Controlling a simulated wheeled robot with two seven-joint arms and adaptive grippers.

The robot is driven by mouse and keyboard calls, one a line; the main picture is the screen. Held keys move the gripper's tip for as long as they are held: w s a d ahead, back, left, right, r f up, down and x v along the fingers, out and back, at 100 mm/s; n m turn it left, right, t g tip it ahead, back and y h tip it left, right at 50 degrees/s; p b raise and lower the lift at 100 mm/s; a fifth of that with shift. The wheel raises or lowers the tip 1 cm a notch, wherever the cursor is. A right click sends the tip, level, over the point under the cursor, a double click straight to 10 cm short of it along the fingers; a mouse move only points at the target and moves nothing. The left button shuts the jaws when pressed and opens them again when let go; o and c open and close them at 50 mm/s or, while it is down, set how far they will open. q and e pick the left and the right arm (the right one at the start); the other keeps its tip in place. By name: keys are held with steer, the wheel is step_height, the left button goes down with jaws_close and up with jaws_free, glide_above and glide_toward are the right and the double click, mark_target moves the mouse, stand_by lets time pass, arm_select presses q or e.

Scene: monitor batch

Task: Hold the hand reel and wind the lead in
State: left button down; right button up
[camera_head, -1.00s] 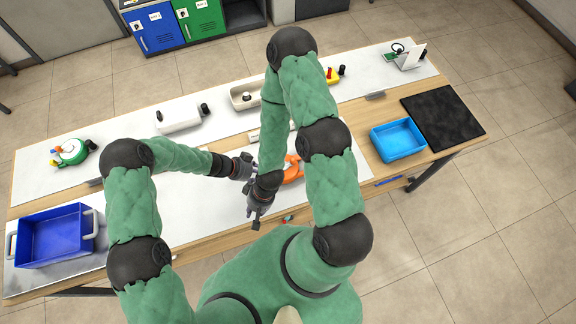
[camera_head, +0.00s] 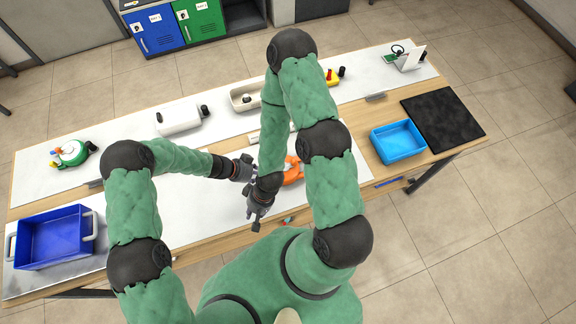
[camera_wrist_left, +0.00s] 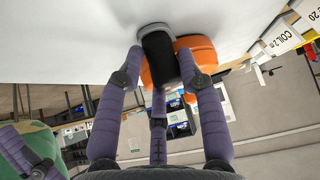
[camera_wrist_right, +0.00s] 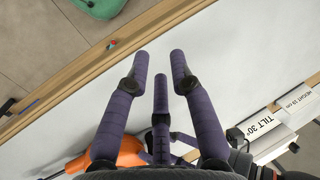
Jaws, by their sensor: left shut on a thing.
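The hand reel (camera_head: 292,171) is orange and lies over the white mat in the middle of the bench, partly hidden by my right arm. In the left wrist view its orange body (camera_wrist_left: 203,53) shows behind a black grip (camera_wrist_left: 160,59) with a grey end. My left gripper (camera_wrist_left: 162,70) is shut on this black grip, one finger on each side. My right gripper (camera_wrist_right: 161,65) is open and empty, nearer the bench's front edge; part of the orange reel (camera_wrist_right: 125,151) shows behind its fingers. I cannot make out the lead.
A small red and green piece (camera_wrist_right: 111,44) lies near the front edge. A dark blue crate (camera_head: 52,240) is at the left, a light blue tray (camera_head: 398,141) and black mat (camera_head: 443,118) at the right. Several devices line the back, including a green one (camera_head: 74,153).

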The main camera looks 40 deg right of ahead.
steer(key=shift+o, duration=1.5)
steer(key=shift+w+d+r, duration=0.15)
steer(key=shift+w+r, duration=0.1)
steer(key=shift+w, duration=0.15)
steer(key=w+d+r+n+h, duration=0.1)
steer(key=w+d+r+n, duration=0.1)
steer(key=d, duration=0.5)
steer(key=w+d+r+n+h, duration=0.1)
steer(key=w+d+r+n, duration=0.1)
steer(key=d, duration=0.6)
steer(key=w+d+r+n+h, duration=0.2)
steer(key=d+r+n, duration=0.1)
steer(key=d+n, duration=0.3)
steer(key=shift+w+d+r, duration=0.3)
steer(key=shift+d+r, duration=0.1)
steer(key=shift+d, duration=0.35)
steer(key=shift+d+f, duration=0.1)
steer(key=shift+f, duration=3.3)
